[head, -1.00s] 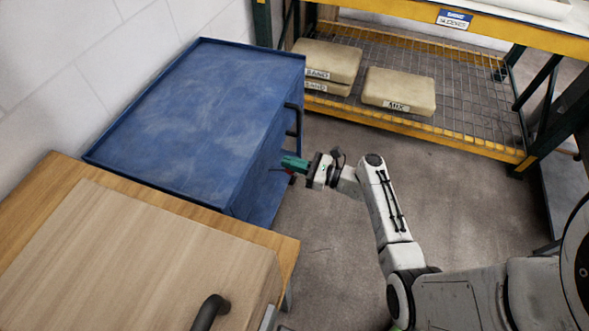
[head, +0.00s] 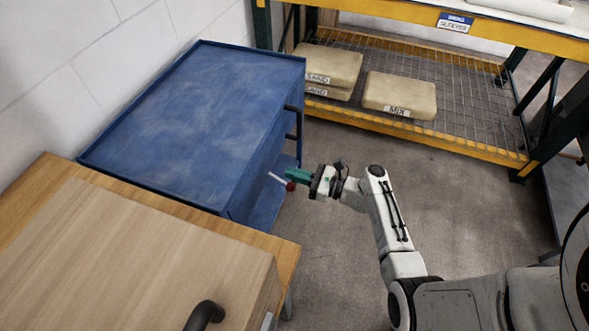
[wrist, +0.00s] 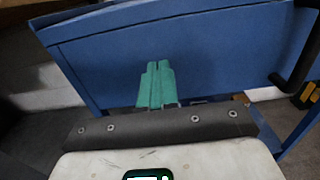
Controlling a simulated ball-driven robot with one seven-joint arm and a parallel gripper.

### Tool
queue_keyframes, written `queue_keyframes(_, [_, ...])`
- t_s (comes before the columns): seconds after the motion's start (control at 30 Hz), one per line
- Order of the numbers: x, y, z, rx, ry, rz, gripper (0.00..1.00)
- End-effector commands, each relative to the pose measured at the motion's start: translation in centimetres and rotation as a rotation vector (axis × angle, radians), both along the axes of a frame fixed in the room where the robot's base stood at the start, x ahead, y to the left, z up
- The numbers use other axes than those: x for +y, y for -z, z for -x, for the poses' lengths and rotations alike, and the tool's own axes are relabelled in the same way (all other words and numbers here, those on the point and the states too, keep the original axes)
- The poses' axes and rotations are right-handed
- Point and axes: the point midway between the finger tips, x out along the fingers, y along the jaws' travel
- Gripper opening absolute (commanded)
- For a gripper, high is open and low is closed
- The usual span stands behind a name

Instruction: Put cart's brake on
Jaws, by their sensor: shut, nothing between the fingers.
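The blue cart (head: 190,120) stands against the wall at left in the head view, and its blue side panel (wrist: 200,50) fills the top of the wrist view. A short pale lever (head: 277,178) with a dark red ball knob (head: 291,186) sticks out beside the cart's near right side. I take it to be the brake lever. The shut fingers (wrist: 155,72) also show in the wrist view, pointing at the cart; the lever does not show there.
A wooden bench (head: 130,250) stands in front of the cart at lower left. The cart's black handle (head: 294,121) is beyond my gripper. A yellow rack (head: 460,145) with several sacks (head: 400,93) stands behind. The grey floor (head: 330,245) right of the cart is clear.

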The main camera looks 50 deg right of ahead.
Motion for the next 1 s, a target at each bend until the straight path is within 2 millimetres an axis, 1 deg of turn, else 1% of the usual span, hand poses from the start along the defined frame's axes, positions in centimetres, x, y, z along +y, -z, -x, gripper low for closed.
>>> queue_keyframes(0.03, [-0.1, -0.5, 0.3, 0.0, 0.0, -0.001, 0.0])
queue_keyframes(0.07, [-0.1, -0.6, 0.5, 0.0, 0.0, -0.001, 0.0])
queue_keyframes(0.27, [-0.6, -0.6, 1.5, 0.0, 0.001, -0.001, 0.0])
queue_keyframes(0.6, [-2.1, -0.5, 5.8, 0.001, 0.003, -0.002, 0.0])
queue_keyframes(0.7, [-2.5, -0.4, 6.8, 0.002, 0.001, -0.002, 0.0])
queue_keyframes(0.8, [-2.6, -0.4, 7.3, 0.0, 0.0, -0.001, 0.0])
queue_keyframes(1.0, [-2.7, -0.3, 7.4, 0.0, 0.0, -0.001, 0.0])
